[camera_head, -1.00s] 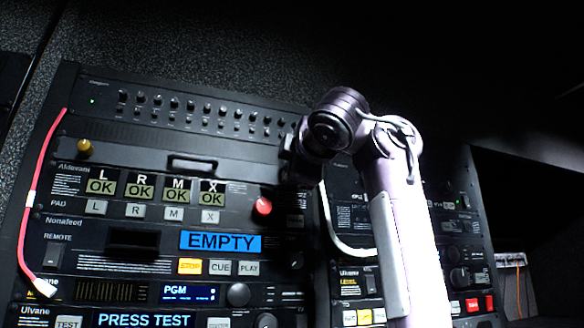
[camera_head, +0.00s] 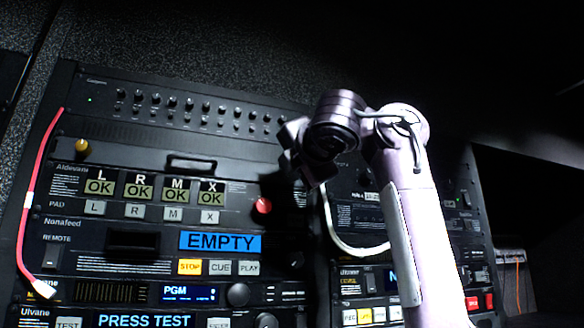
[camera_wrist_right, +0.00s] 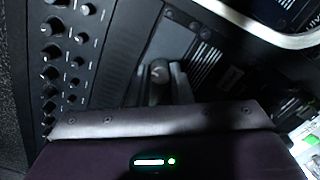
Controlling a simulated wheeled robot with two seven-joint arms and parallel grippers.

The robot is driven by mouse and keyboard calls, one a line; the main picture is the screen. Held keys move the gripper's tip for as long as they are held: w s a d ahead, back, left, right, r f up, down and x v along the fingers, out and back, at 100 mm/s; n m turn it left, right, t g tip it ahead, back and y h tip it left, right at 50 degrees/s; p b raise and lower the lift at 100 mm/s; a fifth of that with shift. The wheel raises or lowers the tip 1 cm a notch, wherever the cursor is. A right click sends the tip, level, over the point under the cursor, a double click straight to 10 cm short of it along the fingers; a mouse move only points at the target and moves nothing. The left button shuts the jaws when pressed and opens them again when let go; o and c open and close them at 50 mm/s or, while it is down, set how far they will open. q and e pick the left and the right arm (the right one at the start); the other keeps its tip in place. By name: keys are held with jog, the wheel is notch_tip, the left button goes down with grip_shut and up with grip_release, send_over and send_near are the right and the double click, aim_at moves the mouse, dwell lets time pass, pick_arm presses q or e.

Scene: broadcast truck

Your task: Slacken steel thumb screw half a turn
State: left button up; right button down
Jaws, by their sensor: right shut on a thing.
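The steel thumb screw (camera_wrist_right: 159,71) shows in the right wrist view as a small grey round head. It stands between the two fingers of my right gripper (camera_wrist_right: 160,82), which are shut on it from both sides. In the head view my right gripper (camera_head: 284,170) reaches in front of the upper right part of the left rack; its fingertips are dark and hard to make out, and the steel screw is hidden there. A brass-coloured thumb screw (camera_head: 83,146) sits at the upper left of the same panel. My left gripper is not in view.
A red knob (camera_head: 263,205) is just below my right gripper. A pale cable (camera_head: 345,243) loops beside it, and a red cable (camera_head: 28,215) hangs at the rack's left edge. A row of small knobs (camera_head: 200,112) lies above. Dark space is at the upper right.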

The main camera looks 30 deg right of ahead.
jog(key=shift+s+r, duration=0.1)
jog(key=shift+r, duration=0.05)
dwell(0.3)
jog(key=c, duration=1.7)
grip_release()
jog(key=o, duration=0.4)
jog(key=shift+w, duration=0.2)
jog(key=shift+s, duration=0.1)
jog(key=b+v, duration=0.4)
jog(key=v, duration=0.3)
jog(key=shift+s+b, duration=0.35)
jog(key=shift+b, duration=0.05)
jog(key=shift+w, duration=0.15)
jog(key=shift+a, duration=0.1)
